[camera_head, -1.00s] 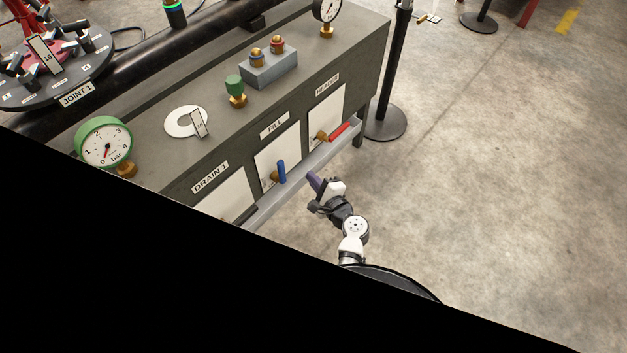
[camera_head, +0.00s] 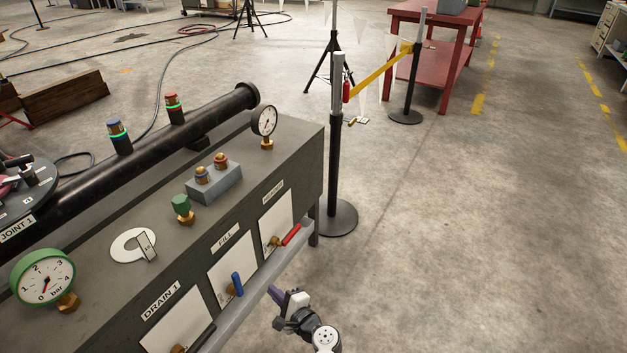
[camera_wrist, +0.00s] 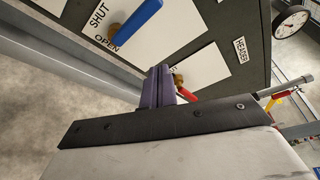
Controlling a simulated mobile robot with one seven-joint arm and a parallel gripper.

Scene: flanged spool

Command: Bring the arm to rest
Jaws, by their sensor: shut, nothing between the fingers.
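My gripper (camera_head: 275,293) is at the bottom of the head view, in front of the dark grey bench front, close to the ledge below the valve panels. In the wrist view its purple fingers (camera_wrist: 158,88) are together with nothing between them. The blue valve handle (camera_head: 237,284) on the FILL panel is up and left of my gripper; it also shows in the wrist view (camera_wrist: 140,20), beside the words SHUT and OPEN. The red valve handle (camera_head: 291,235) is on the panel to the right. I cannot tell whether the fingers touch the bench.
A black barrier post (camera_head: 335,150) with a round base stands past the bench's right end. Gauges, including a green-rimmed one (camera_head: 42,277), stand on the bench top. A black flanged pipe (camera_head: 150,140) lies behind. Open concrete floor (camera_head: 470,220) is to the right.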

